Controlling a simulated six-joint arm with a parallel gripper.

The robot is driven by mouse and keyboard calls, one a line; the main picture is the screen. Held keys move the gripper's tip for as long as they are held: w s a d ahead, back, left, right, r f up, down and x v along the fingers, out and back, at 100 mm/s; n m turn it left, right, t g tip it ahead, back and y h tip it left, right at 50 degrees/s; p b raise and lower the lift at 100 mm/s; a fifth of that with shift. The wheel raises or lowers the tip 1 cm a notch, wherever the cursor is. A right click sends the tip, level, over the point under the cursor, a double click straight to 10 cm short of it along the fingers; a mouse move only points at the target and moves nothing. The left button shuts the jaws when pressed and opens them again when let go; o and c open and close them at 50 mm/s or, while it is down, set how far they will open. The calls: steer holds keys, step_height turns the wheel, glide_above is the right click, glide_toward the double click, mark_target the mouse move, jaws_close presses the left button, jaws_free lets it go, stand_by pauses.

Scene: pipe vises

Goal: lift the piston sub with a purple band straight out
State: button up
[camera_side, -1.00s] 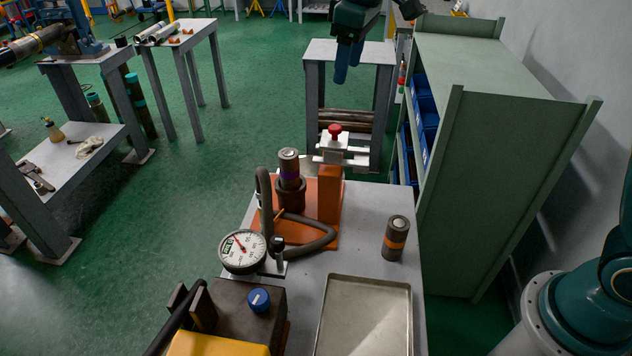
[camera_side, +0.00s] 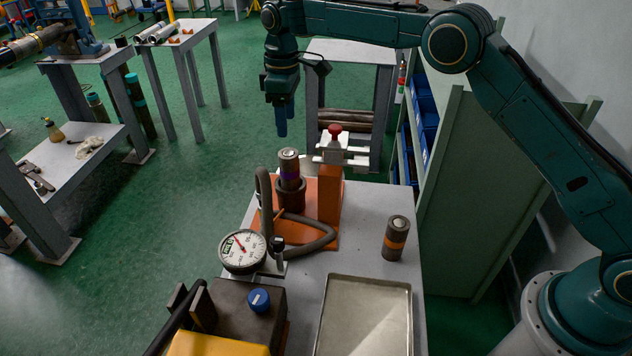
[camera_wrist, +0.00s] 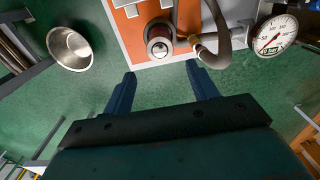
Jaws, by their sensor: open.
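The piston sub with a purple band (camera_side: 289,166) stands upright in a dark round holder (camera_side: 290,195) on an orange base plate. From above, the piston sub's round top (camera_wrist: 158,48) shows in the wrist view, beyond my fingertips. My gripper (camera_side: 280,121) hangs fingers down, above the piston sub and apart from it. In the wrist view my gripper (camera_wrist: 160,70) is open, with two blue fingers spread and nothing between them. The lower end of the piston sub is hidden in the holder.
An orange post with a red knob (camera_side: 335,131) stands right beside the holder. A hose (camera_side: 315,243) and a pressure gauge (camera_side: 243,251) are in front.

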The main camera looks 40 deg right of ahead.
mark_target(289, 152)
steer(key=shift+f, duration=0.2)
steer(key=shift+f, duration=4.3)
steer(key=c, duration=0.9)
steer(key=shift+r, duration=0.15)
